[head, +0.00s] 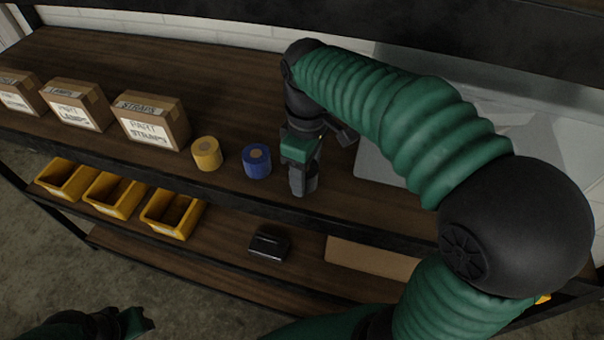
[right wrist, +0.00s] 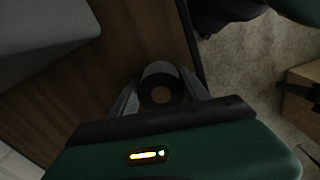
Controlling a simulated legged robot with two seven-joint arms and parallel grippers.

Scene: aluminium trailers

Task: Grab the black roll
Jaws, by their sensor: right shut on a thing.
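In the head view my right gripper (head: 303,180) is at the front of the upper wooden shelf, right of the blue roll, shut on the black roll (head: 311,183), which is mostly hidden behind the fingers. I cannot tell if the roll still touches the shelf. My left gripper (head: 125,322) is low at the bottom left, over the floor, and too dark to tell if it is open.
A blue roll (head: 256,161) and a yellow roll (head: 207,153) stand left of my right gripper. Several labelled cardboard boxes (head: 151,120) stand further left. The lower shelf holds yellow bins (head: 172,213), a black object (head: 269,243) and a flat cardboard piece (head: 370,259).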

